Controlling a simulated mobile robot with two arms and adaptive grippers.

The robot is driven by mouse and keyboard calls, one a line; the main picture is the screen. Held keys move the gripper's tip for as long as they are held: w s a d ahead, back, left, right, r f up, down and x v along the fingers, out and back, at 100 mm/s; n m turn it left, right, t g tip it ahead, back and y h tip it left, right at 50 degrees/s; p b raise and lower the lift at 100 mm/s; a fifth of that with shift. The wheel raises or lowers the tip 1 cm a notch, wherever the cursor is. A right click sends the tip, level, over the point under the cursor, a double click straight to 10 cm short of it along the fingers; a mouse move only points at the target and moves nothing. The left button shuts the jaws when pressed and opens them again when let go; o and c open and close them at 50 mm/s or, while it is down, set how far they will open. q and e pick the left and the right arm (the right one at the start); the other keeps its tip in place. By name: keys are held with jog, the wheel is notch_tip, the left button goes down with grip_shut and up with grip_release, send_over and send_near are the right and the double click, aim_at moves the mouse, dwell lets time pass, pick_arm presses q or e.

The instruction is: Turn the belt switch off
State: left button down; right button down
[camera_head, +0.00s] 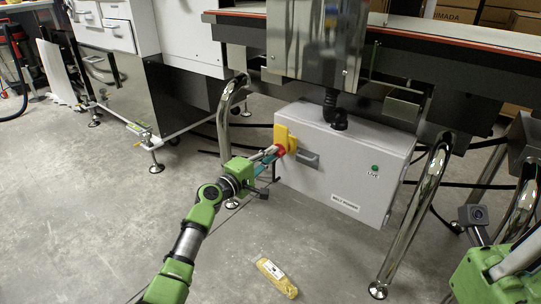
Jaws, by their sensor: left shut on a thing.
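The belt switch is a red knob (280,150) on a yellow plate (287,136), on the front of a grey control box (330,168) under the belt. My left gripper (276,152) reaches in from the lower left and is shut on the red knob. Its fingers cover much of the knob, so I cannot tell the knob's angle. A green indicator (375,168) with a small label shows on the box's right part. My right gripper (503,268) is partly in view at the lower right corner; its fingertips do not show clearly.
The conveyor (455,40) runs above the box, with a steel housing (316,45) over it. Bent steel legs (413,222) stand on both sides of the box. A yellow packet (276,277) lies on the grey floor.

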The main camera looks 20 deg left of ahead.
pick_arm(q)
jog(key=c, duration=2.1)
grip_release()
jog(key=v, duration=1.2)
